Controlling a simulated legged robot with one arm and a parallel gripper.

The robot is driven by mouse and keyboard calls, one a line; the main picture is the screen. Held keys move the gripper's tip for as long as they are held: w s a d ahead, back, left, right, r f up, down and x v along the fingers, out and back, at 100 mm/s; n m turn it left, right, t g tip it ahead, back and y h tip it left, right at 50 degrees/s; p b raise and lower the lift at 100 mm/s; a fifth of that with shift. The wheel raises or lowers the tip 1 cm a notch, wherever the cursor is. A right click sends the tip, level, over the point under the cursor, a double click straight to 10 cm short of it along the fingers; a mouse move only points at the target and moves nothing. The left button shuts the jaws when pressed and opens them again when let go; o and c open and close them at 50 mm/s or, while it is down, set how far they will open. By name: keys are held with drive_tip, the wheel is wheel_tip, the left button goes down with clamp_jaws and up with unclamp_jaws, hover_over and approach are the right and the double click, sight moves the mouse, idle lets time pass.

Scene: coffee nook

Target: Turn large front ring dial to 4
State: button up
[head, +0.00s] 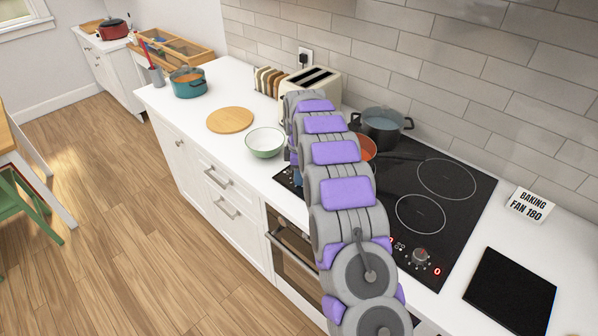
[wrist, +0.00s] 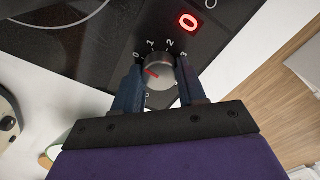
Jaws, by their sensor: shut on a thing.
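In the wrist view a round grey dial (wrist: 160,62) with a red pointer sits on the black hob panel. Marks 0, 1, 2 and 3 show around it; its lower side is partly hidden. The red pointer is turned to the left, near the 0 mark. A lit red 0 shows on the display (wrist: 187,22) beyond it. My gripper (wrist: 159,76) has one dark blue finger on each side of the dial and is shut on it. In the head view my arm hides this dial and most of my gripper (head: 297,172).
The black hob (head: 455,210) carries a dark pot (head: 383,130) and an orange pan (head: 368,148) beside my arm. Another dial (head: 421,257) is at its front right. A green bowl (head: 265,145) and toaster (head: 312,84) stand nearby. A sign (head: 530,204) reads "BAKING FAN 180".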

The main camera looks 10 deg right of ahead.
drive_tip(key=m+p, duration=0.4)
drive_tip(key=shift+r, duration=0.2)
drive_tip(key=m+p, duration=0.3)
drive_tip(key=m, duration=0.1)
drive_tip(key=shift+m, duration=0.3)
drive_tip(key=m+p, duration=0.2)
drive_tip(key=m, duration=0.1)
drive_tip(key=shift+w+m, duration=0.1)
drive_tip(key=shift+m, duration=0.2)
drive_tip(key=m+p, duration=0.1)
drive_tip(key=m, duration=0.3)
drive_tip(key=shift+f+m+p, duration=0.1)
drive_tip(key=shift+m+p, duration=0.2)
drive_tip(key=shift+p, duration=0.1)
drive_tip(key=m+p, duration=0.1)
drive_tip(key=m, duration=0.2)
drive_tip(key=shift+m, duration=0.3)
drive_tip(key=m+p, duration=0.1)
drive_tip(key=m, duration=0.2)
drive_tip(key=shift+m+p, duration=0.3)
drive_tip(key=m+p, duration=0.1)
drive_tip(key=m, duration=0.2)
drive_tip(key=shift+m, duration=0.3)
drive_tip(key=shift+m+p, duration=0.8)
drive_tip(key=shift+m, duration=0.9)
